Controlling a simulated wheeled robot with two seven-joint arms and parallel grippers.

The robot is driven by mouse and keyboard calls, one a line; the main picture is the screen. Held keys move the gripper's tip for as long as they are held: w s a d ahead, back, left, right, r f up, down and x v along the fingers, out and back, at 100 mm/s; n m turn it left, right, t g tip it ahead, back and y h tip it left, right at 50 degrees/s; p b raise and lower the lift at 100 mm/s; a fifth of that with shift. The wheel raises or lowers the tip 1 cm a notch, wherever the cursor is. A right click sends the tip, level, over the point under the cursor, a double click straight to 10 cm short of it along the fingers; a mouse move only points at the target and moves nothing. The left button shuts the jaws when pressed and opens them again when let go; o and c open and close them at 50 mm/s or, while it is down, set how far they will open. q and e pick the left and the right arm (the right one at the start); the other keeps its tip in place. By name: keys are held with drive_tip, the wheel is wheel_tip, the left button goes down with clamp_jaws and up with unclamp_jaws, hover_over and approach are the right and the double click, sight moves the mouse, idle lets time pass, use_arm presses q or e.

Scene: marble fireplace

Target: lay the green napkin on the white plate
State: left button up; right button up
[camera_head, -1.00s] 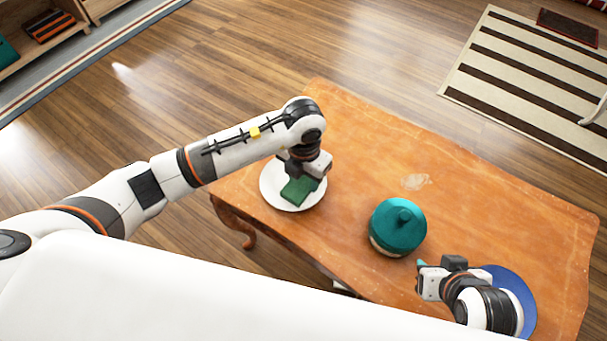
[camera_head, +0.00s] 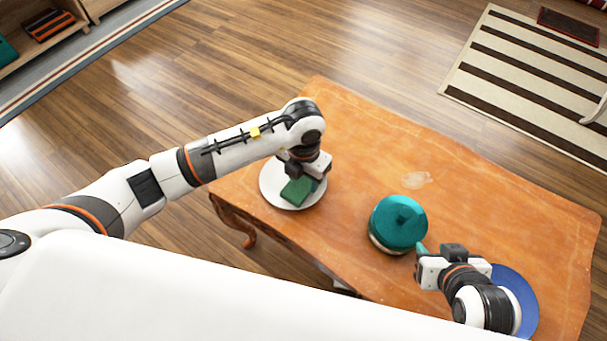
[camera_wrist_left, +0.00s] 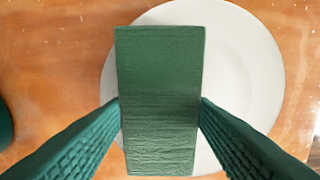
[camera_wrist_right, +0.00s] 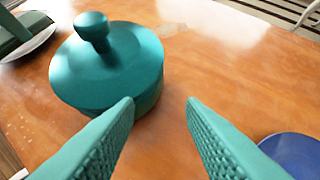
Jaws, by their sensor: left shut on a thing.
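The green napkin (camera_head: 297,191), a folded rectangle, is at the white plate (camera_head: 270,196) on the left part of the table. In the left wrist view the napkin (camera_wrist_left: 158,85) is between the two fingers, over the plate (camera_wrist_left: 255,75). My left gripper (camera_head: 303,180) is shut on the napkin, directly above the plate. I cannot tell whether the napkin's underside touches the plate. My right gripper (camera_wrist_right: 160,105) is open and empty, beside the teal lidded pot, with its fingers apart above the table.
The teal lidded pot (camera_head: 398,222) stands mid-table, close to the right gripper. A blue plate (camera_head: 517,292) lies partly under my right arm. The wooden table (camera_head: 470,190) is clear between the white plate and the pot and at the back right.

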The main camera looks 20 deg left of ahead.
drive_tip(key=shift+w+a+r, duration=0.1)
drive_tip(key=shift+w+r, duration=0.05)
drive_tip(key=shift+w, duration=0.15)
use_arm(q)
drive_tip(key=o, duration=1)
drive_tip(key=shift+c, duration=0.2)
